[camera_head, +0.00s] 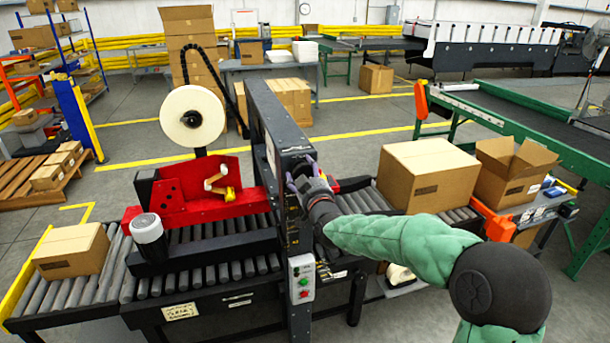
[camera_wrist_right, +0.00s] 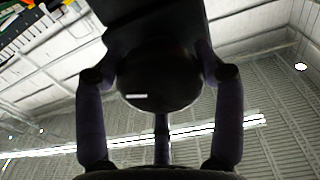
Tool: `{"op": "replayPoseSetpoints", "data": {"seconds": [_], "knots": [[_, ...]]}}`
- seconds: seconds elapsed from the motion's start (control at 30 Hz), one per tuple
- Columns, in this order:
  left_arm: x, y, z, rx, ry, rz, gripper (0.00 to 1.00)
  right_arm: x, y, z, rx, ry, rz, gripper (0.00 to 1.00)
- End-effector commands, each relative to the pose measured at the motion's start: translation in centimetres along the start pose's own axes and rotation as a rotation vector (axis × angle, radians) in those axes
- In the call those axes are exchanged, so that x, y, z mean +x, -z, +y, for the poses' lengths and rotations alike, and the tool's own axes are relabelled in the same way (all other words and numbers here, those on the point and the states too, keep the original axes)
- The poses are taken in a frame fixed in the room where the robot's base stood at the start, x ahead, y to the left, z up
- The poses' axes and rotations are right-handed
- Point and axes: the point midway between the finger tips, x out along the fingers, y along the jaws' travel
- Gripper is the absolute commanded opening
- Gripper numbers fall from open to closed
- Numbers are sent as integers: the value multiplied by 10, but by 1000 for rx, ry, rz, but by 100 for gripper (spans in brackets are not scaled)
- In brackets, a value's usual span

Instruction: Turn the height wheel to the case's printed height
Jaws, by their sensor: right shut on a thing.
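My right gripper (camera_head: 306,182) is up against the machine's black column (camera_head: 268,130), its arm in a green sleeve coming from the lower right. The head view mostly hides the wheel behind the gripper. A closed cardboard case (camera_head: 430,160) sits on the rollers right of the column, with dark print too small to read. My left gripper is not in view.
A control box (camera_head: 301,280) with green and red buttons is on the column's front, below my right gripper. A tape roll (camera_head: 193,116) stands above the red unit (camera_head: 200,190). An open carton (camera_head: 512,170) is at right, another box (camera_head: 71,250) at left.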

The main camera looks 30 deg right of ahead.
Motion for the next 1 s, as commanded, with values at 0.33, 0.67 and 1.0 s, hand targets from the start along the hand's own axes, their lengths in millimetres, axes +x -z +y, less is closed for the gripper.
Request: {"op": "replayPoseSetpoints", "data": {"seconds": [0.33,0.67,1.0], "knots": [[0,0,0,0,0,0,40,1,8,3,0,-6,16,93],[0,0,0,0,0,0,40,-9,5,2,1,-4,10,93],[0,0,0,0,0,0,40,-61,5,2,0,-4,12,93]]}}
